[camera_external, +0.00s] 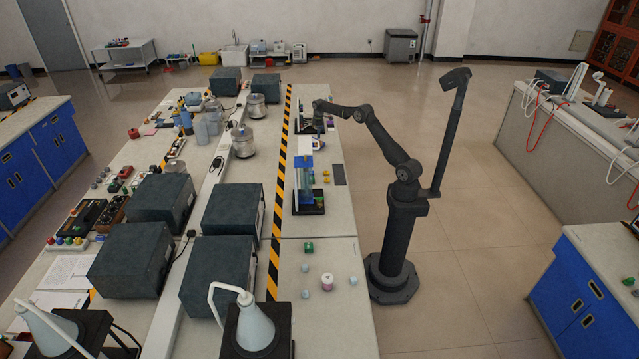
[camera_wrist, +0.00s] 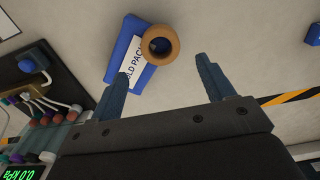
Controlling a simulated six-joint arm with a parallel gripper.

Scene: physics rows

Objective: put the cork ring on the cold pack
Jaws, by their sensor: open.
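The cold pack (camera_wrist: 122,48) is a blue rectangle with a white label, lying tilted on the pale bench top in the wrist view. The cork ring (camera_wrist: 174,38), round and tan-brown, overlaps the right side of the pack and part of its label. Blue shows through its hole. I cannot tell how fully it rests on the pack. My gripper (camera_wrist: 165,73) is open, with its fingers apart and nothing between the tips; the ring shows just beyond them. In the external view my gripper (camera_external: 318,127) is low over the bench; ring and pack cannot be made out there.
A dark apparatus with coloured knobs and tubes (camera_wrist: 40,115) stands at the left of the wrist view. A yellow-black striped line (camera_wrist: 285,98) lies to the right, with a blue object (camera_wrist: 312,36) at the edge.

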